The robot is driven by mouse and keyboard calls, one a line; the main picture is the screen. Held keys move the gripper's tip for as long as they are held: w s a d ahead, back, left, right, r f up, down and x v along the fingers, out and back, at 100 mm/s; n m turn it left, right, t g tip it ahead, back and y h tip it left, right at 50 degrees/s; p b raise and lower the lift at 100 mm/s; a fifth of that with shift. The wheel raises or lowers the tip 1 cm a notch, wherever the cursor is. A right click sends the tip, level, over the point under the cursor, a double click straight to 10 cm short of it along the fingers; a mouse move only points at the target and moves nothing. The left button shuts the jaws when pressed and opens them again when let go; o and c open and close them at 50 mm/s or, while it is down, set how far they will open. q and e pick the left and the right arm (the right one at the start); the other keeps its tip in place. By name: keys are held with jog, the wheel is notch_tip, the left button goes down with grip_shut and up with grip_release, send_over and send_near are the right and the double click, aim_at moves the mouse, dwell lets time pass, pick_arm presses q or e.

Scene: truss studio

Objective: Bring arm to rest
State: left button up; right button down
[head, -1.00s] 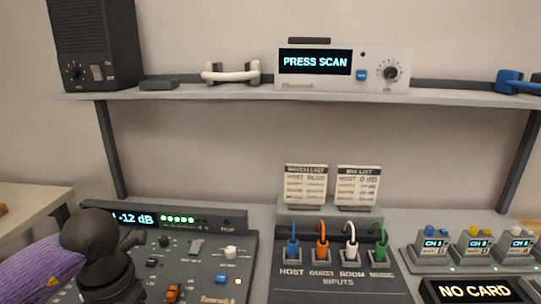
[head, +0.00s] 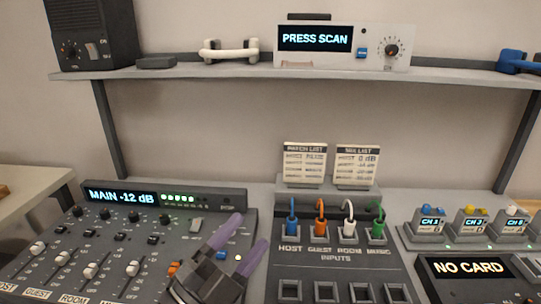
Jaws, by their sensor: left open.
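My left gripper (head: 240,243) is in the lower middle of the head view, over the right part of the mixer (head: 105,238). Its two purple fingers are apart with nothing between them, pointing up and right. Its dark body hides the mixer's lower right corner. I cannot tell whether it touches the mixer. My right gripper is not in view.
The input panel (head: 335,267), with several coloured plugs, stands just right of the gripper. Two list cards (head: 305,164) stand behind it. A shelf (head: 200,77) carries the "PRESS SCAN" unit (head: 342,45). The "NO CARD" box (head: 470,268) is at right.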

pick_arm(q)
jog(key=s+a+f+n+g+y, duration=0.2)
jog(key=a+f+n+y, duration=0.4)
jog(key=f+n+y, duration=0.25)
jog(key=s+a+f+n+g+y, duration=0.25)
jog(key=a+f+n+y, duration=0.25)
jog(key=f+n+y, duration=0.3)
jog(key=s+f+n+g+h, duration=0.2)
jog(key=s+f+g, duration=0.8)
jog(key=s, duration=0.4)
jog(key=s+f+g, duration=0.1)
jog(key=s+f, duration=0.1)
jog(key=f, duration=0.6)
jog(key=s+f, duration=0.2)
jog(key=f, duration=0.7)
jog(key=s+a+f+g, duration=0.1)
jog(key=s+a+f, duration=0.1)
jog(key=s+f, duration=0.3)
jog(key=s+a+f, duration=0.2)
jog(key=s+f, duration=0.3)
jog(key=s, duration=0.4)
jog(key=shift+s+a+f+g+y, duration=0.2)
jog(key=shift+a+f+g+y, duration=0.15)
jog(key=shift+a+f+y, duration=0.1)
jog(key=shift+m, duration=0.25)
